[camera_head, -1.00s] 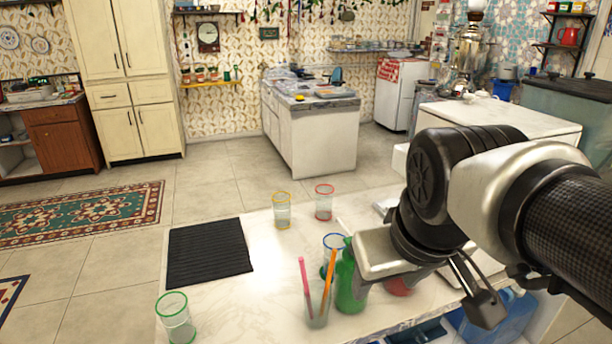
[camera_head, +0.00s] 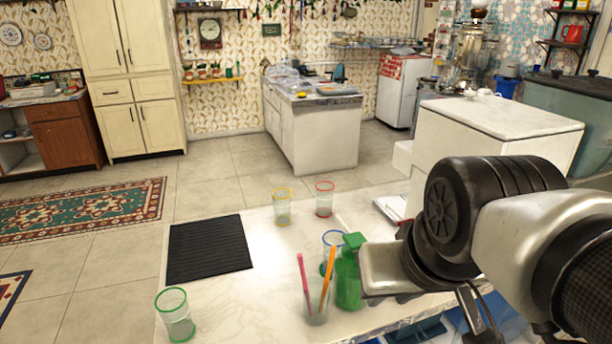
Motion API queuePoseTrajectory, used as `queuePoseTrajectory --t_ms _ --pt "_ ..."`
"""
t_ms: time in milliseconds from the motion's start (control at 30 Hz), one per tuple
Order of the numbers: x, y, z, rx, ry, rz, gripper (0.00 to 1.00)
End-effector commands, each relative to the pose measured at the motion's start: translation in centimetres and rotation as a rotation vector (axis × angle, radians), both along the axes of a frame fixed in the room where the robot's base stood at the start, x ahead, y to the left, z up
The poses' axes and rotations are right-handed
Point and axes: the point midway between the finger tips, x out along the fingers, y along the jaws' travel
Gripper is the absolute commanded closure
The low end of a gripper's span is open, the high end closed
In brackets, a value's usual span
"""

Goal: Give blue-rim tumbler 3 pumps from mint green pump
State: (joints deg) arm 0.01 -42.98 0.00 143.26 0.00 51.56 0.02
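The green pump (camera_head: 349,282) stands upright near the table's front edge, its pump head in full view. The blue-rim tumbler (camera_head: 331,240) stands just behind it, partly hidden by the pump. My gripper (camera_head: 378,272) is close to the right side of the pump, at the height of its body. The fingertips are hidden, so I cannot tell whether they are open, shut or touching the bottle.
A glass with pink and orange straws (camera_head: 316,302) stands just left of the pump. Yellow-rim (camera_head: 282,208), red-rim (camera_head: 324,200) and green-rim (camera_head: 175,316) tumblers stand apart. A black ribbed mat (camera_head: 208,250) lies left. The white table (camera_head: 255,305) is clear mid-left.

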Motion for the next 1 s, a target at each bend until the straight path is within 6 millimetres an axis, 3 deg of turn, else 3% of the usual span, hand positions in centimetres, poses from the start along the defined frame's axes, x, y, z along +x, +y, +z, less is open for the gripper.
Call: queuePoseTrajectory --t_ms 33,133,1000 --pt "0.01 0.0 0.0 0.0 0.0 0.0 0.85" --pt "0.01 0.0 0.0 0.0 0.0 0.0 1.0" --pt "0.01 0.0 0.0 0.0 0.0 0.0 1.0"
